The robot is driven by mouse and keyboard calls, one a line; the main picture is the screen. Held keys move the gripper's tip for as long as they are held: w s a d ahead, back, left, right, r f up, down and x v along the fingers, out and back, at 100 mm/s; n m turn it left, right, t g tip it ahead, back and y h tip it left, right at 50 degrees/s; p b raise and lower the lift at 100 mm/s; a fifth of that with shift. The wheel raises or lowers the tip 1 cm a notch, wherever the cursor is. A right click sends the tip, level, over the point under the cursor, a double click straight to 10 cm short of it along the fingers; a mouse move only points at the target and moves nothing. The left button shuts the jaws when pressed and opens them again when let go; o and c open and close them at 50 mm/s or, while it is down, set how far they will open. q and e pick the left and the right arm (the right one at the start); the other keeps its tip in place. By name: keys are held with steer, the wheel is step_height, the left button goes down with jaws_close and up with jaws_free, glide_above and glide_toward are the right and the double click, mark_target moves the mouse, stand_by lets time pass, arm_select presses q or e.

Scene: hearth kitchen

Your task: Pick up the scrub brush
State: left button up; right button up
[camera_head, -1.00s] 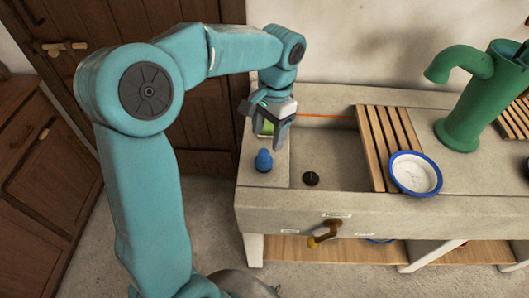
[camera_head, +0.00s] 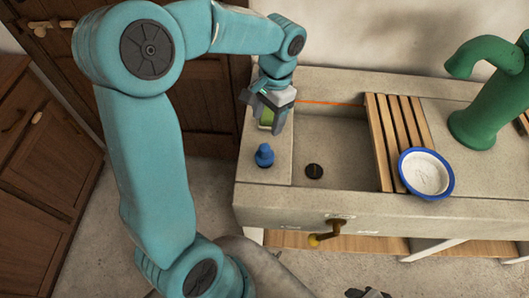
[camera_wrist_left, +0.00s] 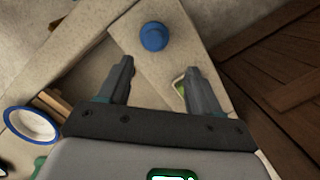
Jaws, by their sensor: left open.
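A small blue knobbed item (camera_head: 264,156) stands upright on the left ledge of the stone sink; it may be the scrub brush, but its bristles do not show. In the left wrist view the blue item (camera_wrist_left: 153,36) is beyond the fingertips, untouched. A green and pale block (camera_head: 267,117), perhaps a sponge, lies behind it, partly hidden by my left gripper (camera_head: 270,108). In the wrist view my left gripper (camera_wrist_left: 158,68) is open and empty, its right finger over the green block (camera_wrist_left: 179,86). A dark part at the bottom edge seems to be my right gripper (camera_head: 368,293).
The sink basin (camera_head: 340,140) is empty except for a dark round drain plug (camera_head: 314,171). A slatted wooden rack (camera_head: 391,135), a blue-rimmed bowl (camera_head: 426,173) and a green pump (camera_head: 475,125) stand to the right. A wooden door is behind the arm.

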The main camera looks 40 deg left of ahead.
arm_select(q)
glide_above(265, 147)
steer(key=w, duration=0.1)
steer(key=f, duration=0.4)
steer(key=shift+a+f, duration=0.25)
steer(key=shift+f, duration=0.15)
steer(key=shift+s+f, duration=0.2)
steer(key=shift+f, duration=0.35)
steer(key=f, duration=0.3)
steer(key=shift+s+d+f+p, duration=0.3)
steer(key=shift+f+p, duration=0.05)
steer(key=shift+f, duration=0.05)
steer(key=shift+a+f, duration=0.15)
steer(key=shift+f, duration=0.35)
steer(key=c, duration=1.1)
steer(key=shift+r, duration=0.1)
step_height(265, 147, up, 20)
steer(key=shift+f, duration=0.1)
